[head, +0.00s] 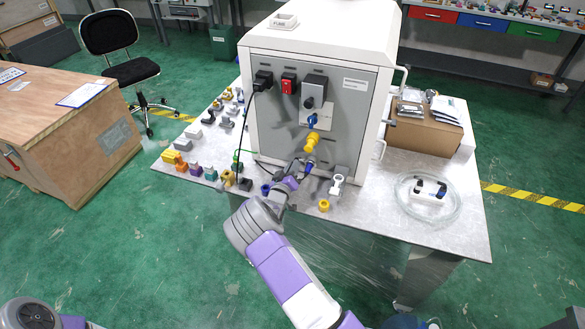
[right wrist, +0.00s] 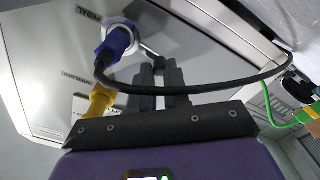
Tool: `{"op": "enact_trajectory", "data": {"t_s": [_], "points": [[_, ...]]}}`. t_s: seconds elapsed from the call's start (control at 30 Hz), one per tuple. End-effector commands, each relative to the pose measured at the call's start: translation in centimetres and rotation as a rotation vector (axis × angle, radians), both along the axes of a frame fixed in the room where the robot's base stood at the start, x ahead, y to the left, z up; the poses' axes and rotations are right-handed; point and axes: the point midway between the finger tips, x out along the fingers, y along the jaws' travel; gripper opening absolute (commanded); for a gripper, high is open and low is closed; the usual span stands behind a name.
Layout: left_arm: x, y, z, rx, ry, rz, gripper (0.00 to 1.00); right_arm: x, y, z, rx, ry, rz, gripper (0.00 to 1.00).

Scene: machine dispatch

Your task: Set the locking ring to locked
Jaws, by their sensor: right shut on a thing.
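The machine (head: 345,60) is a white and grey cabinet on the table. Low on its front is a blue connector (head: 308,169), partly hidden by my right gripper (head: 303,165). In the right wrist view the blue connector (right wrist: 119,42) has a black cable and a pale ring around its base. Whether the lever belongs to the locking ring I cannot tell. My left gripper is out of view.
A yellow fitting (head: 311,143) sits just above my right gripper. A black cable (head: 240,125) hangs down the machine's front. Several small parts stand left on the table (head: 190,215). A cardboard box (head: 425,135) and a coiled clear hose (head: 404,205) lie right.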

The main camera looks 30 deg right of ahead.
Motion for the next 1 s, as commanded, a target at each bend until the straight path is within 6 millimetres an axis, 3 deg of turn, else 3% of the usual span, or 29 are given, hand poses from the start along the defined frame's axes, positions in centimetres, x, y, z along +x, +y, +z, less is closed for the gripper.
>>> {"op": "enact_trajectory", "data": {"t_s": [0.37, 1.0], "points": [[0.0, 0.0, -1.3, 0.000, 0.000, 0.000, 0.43, -0.1, -0.2, 0.6, 0.092, -0.106, -0.002, 0.00], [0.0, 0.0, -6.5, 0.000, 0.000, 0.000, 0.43, -1.4, -1.3, 3.1, 0.472, -0.555, -0.001, 0.00]]}}
